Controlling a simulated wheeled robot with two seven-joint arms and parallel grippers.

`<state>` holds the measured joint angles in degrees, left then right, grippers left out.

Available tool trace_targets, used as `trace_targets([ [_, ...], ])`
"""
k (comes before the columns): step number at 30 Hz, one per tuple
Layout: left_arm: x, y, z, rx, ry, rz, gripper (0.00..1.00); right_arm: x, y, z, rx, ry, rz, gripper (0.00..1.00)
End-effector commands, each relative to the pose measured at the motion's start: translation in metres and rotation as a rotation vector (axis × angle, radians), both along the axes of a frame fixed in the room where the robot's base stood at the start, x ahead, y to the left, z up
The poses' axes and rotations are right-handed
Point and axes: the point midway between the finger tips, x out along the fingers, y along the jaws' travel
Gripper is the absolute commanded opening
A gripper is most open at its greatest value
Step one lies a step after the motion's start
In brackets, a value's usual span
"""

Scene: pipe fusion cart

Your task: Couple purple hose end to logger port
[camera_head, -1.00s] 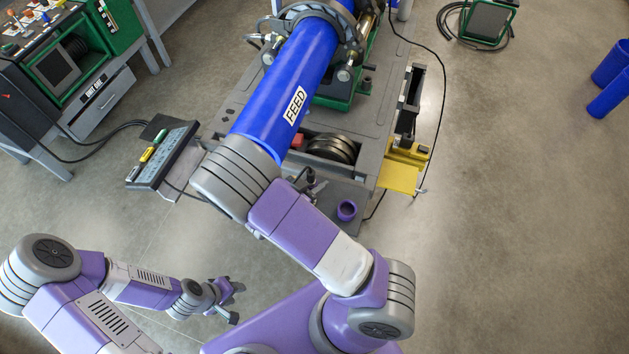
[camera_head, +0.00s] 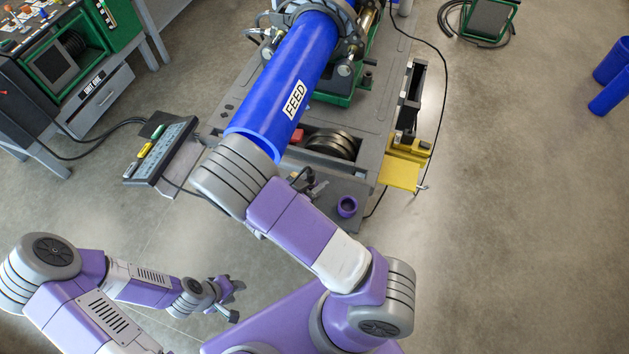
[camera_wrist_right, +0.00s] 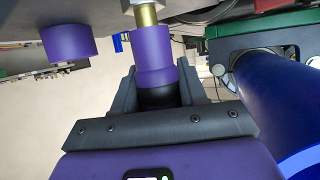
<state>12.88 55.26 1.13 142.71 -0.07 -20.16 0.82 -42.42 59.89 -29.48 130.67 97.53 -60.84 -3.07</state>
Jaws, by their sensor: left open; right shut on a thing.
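My right gripper (camera_wrist_right: 158,88) is shut on the purple hose end (camera_wrist_right: 153,58), a purple sleeve on a black lower part. The hose end stands upright in the right wrist view between the two dark fingers. A brass fitting (camera_wrist_right: 147,15), apparently the logger port, meets its top; how deep it sits inside I cannot tell. In the head view my right arm's wrist covers this gripper. My left gripper (camera_head: 234,290) is open and empty, low at the left, away from the cart.
A blue pipe (camera_head: 291,90) marked FEED lies close beside my right wrist; it also fills the right side of the wrist view (camera_wrist_right: 278,105). A purple ring (camera_head: 347,206) stands on the cart's corner. A yellow bracket (camera_head: 400,175) is at the right.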

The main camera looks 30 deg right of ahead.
Motion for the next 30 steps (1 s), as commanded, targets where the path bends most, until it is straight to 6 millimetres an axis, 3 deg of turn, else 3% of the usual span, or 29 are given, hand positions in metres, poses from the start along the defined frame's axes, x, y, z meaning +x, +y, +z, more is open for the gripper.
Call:
trace_targets([
  [14, 0.000, 0.000, -0.009, 0.000, 0.000, 0.000, 0.43, 0.000, 0.000, -0.013, -0.001, 0.001, 0.000, 0.08],
  [15, 0.000, 0.000, -0.009, 0.000, 0.000, 0.000, 0.43, 0.000, 0.000, -0.014, -0.001, 0.001, 0.000, 0.04],
  [16, 0.000, 0.000, -0.009, 0.000, 0.000, 0.000, 0.43, 0.000, 0.000, -0.013, -0.001, 0.000, 0.000, 0.47],
  [21, 0.000, 0.000, -0.008, 0.000, 0.000, 0.000, 0.43, 0.000, 0.000, -0.012, -0.001, 0.000, 0.000, 0.72],
  [30, 0.000, 0.000, -0.008, 0.000, 0.000, 0.000, 0.43, 0.000, 0.002, -0.012, 0.000, 0.000, 0.000, 0.72],
])
